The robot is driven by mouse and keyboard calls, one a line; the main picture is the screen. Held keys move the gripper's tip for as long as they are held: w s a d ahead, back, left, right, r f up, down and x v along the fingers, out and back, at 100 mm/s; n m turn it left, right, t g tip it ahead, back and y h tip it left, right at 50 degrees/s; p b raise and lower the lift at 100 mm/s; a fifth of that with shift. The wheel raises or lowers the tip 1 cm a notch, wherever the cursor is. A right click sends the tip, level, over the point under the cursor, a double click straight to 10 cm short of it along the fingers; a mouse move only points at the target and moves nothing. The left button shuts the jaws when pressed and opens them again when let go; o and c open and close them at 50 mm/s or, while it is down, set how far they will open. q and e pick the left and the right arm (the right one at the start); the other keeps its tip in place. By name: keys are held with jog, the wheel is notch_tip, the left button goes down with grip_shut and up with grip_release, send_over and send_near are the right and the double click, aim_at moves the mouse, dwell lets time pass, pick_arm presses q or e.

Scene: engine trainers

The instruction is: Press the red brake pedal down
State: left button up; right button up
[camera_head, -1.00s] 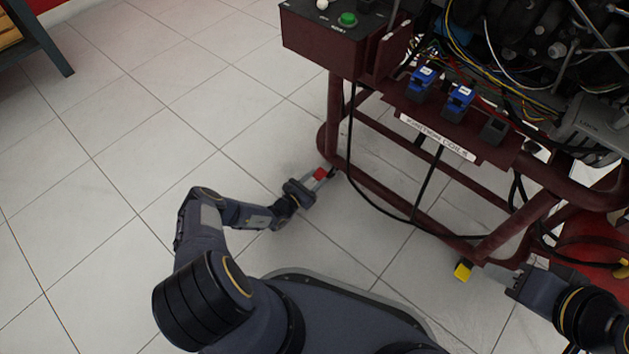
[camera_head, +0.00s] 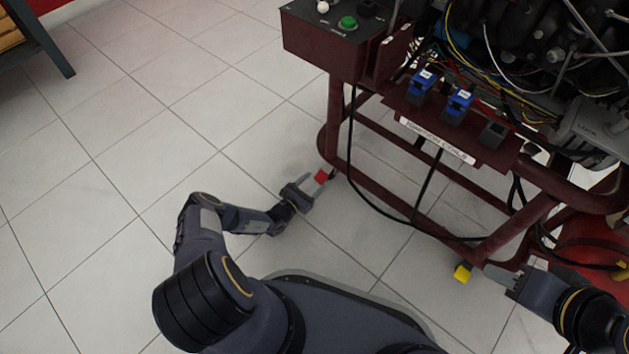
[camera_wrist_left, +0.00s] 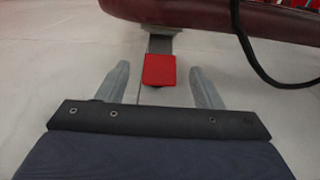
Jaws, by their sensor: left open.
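The red brake pedal (camera_head: 320,176) sits low by the floor at the left corner of the dark red engine frame. In the left wrist view the red pedal (camera_wrist_left: 159,70) is a flat square pad on a grey arm that reaches back under the frame. My left gripper (camera_head: 316,183) is open, and its two fingers (camera_wrist_left: 163,82) stand on either side of the pedal with gaps between. I cannot tell whether anything touches it. My right gripper (camera_head: 497,275) is at the lower right, near a yellow block; its jaw state does not show clearly.
The engine trainer frame (camera_head: 393,200) fills the right side, with a black cable (camera_head: 352,150) hanging from it. The yellow block (camera_head: 463,272) is low beside the frame's front rail. Tiled floor (camera_head: 110,130) is free on the left. A bench (camera_head: 40,45) stands at the far left.

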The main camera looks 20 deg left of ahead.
pick_arm(q)
jog(key=p+v, duration=0.1)
jog(key=v, duration=0.4)
jog(key=shift+s+a+r+p, duration=0.15)
jog(key=shift+s+p, duration=0.15)
jog(key=shift+p, duration=0.1)
jog(key=shift+s+a, duration=0.15)
jog(key=shift+s, duration=0.25)
